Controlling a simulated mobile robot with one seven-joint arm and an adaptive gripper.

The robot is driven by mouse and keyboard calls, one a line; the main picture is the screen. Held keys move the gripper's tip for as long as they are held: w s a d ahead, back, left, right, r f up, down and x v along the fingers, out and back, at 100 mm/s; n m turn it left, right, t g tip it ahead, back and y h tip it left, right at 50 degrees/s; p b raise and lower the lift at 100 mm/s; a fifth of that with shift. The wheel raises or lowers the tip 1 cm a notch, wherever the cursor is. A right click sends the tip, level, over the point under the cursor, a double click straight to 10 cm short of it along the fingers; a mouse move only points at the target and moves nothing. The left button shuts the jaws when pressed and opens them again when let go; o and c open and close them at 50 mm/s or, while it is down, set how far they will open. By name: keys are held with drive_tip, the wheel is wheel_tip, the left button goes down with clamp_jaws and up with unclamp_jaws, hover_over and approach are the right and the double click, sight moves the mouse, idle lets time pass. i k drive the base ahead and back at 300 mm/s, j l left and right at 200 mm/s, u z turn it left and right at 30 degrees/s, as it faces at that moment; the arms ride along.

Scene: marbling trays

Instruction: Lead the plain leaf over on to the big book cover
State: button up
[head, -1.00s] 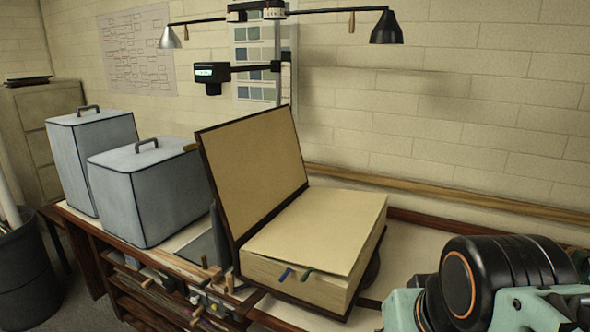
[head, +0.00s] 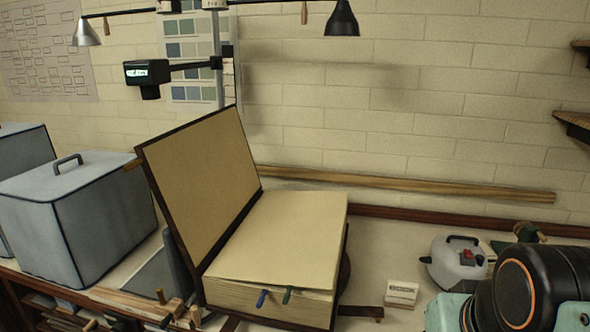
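The big book (head: 270,302) lies open on the bench, in the middle of the head view. Its cover (head: 203,185) stands tilted up at the left, with a tan inner face and a dark border. The plain leaf (head: 284,236) is the blank tan sheet on top of the thick page block at the right. Its front edge looks slightly raised from the block. My arm shows at the lower right, apart from the book. My gripper is not in view.
Two grey-blue boxes, the nearer one (head: 80,222) with a handle, stand left of the book. A small white box (head: 401,293) and a white device with a red part (head: 458,264) sit to the right. Lamps (head: 342,20) and a dark display unit (head: 147,76) hang above.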

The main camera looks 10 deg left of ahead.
sight(291, 238)
drive_tip(key=j+z, duration=0.25)
drive_tip(key=j, duration=0.5)
drive_tip(key=j+z, duration=0.25)
drive_tip(key=j, duration=1.2)
drive_tip(key=k+j, duration=0.1)
drive_tip(key=j, duration=0.65)
drive_tip(key=j+z, duration=0.1)
drive_tip(key=j, duration=0.6)
drive_tip(key=k+j, duration=0.15)
drive_tip(key=j, duration=0.55)
drive_tip(key=i+l+z, duration=0.15)
drive_tip(key=l+z, duration=0.3)
